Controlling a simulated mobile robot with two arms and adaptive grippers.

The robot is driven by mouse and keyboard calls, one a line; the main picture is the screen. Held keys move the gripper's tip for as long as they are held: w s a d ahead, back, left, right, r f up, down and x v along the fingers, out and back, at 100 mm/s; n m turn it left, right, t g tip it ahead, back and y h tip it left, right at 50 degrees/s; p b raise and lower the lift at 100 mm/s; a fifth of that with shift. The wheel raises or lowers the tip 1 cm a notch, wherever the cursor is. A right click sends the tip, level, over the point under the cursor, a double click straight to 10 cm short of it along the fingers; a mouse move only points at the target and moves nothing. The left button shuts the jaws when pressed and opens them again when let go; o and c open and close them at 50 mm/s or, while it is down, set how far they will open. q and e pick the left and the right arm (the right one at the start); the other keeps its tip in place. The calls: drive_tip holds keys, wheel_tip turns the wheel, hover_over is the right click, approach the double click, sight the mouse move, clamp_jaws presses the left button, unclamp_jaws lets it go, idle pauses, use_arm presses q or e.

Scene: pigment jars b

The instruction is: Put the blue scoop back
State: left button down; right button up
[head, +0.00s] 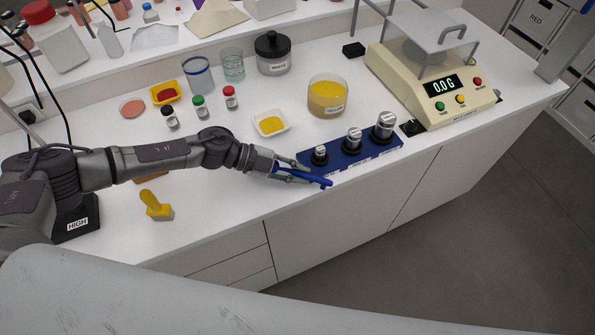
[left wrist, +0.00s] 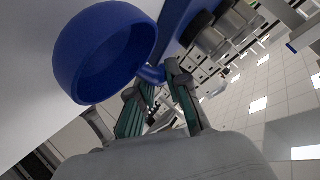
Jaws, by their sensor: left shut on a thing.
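My left gripper (head: 297,176) is shut on the blue scoop (head: 318,182) at the front edge of the white bench, just in front of the blue block (head: 373,155) of metal weights. In the head view a blue bar of the scoop sticks out past the fingertips. In the left wrist view the fingers (left wrist: 157,80) close on a blue stem, and a round, hollow blue cup (left wrist: 143,52) shows large beside them. Where the scoop belongs is not clear from these views. My right gripper is not in view.
A jar of yellow powder (head: 328,98), a white dish of yellow pigment (head: 270,124) and small capped bottles (head: 201,108) stand behind the gripper. A scale (head: 434,85) reading 0.0 g is at right.

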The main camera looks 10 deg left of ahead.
use_arm(q)
drive_tip(key=shift+f, duration=0.2)
drive_tip(key=shift+s+f+b, duration=0.15)
drive_tip(key=shift+f+b, duration=0.2)
drive_tip(key=c, duration=1.1)
unclamp_jaws()
drive_tip(key=shift+a, duration=0.15)
drive_tip(key=shift+c, duration=0.2)
drive_tip(key=shift+o, duration=0.5)
